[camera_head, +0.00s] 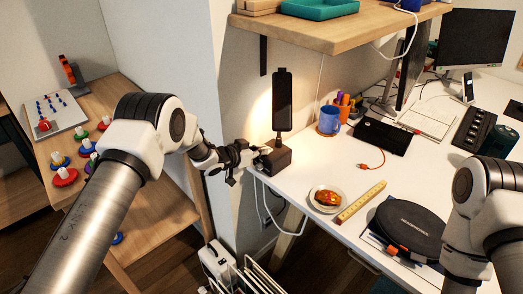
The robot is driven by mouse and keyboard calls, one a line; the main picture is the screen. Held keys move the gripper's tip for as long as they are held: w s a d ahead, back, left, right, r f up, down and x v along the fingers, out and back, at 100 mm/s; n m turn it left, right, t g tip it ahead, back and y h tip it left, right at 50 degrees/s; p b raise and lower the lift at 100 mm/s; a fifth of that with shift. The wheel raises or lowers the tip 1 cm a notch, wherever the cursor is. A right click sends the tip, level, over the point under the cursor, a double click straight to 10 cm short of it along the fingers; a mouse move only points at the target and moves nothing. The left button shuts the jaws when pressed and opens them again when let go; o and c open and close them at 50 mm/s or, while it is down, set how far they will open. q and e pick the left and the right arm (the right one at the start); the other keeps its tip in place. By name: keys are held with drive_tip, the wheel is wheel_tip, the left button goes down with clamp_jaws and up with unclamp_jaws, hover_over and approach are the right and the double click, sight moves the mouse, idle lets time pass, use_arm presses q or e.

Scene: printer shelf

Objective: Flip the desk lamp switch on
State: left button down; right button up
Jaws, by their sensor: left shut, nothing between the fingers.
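The desk lamp (282,101) stands at the left back of the white desk, with a dark upright head on a black box base (276,157). A warm glow shows on the wall behind the head. My left gripper (256,154) is shut and empty at the left side of the lamp base, its tips close to or touching it; I cannot tell which. The switch itself is too small or hidden to make out. My right arm comes in at the lower right, but its gripper is out of view.
A plate with food (327,199), a yellow ruler (361,202) and a round black case (410,228) lie on the desk (305,165). A blue mug (329,121) stands behind. A wooden shelf (340,30) overhangs the lamp. A white cable hangs at the desk's left edge.

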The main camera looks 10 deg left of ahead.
drive_tip(key=shift+r, duration=0.1)
use_arm(q)
drive_tip(key=shift+r+p, duration=0.55)
drive_tip(key=shift+r, duration=0.1)
use_arm(e)
drive_tip(key=shift+r, duration=0.45)
drive_tip(key=shift+w, duration=0.1)
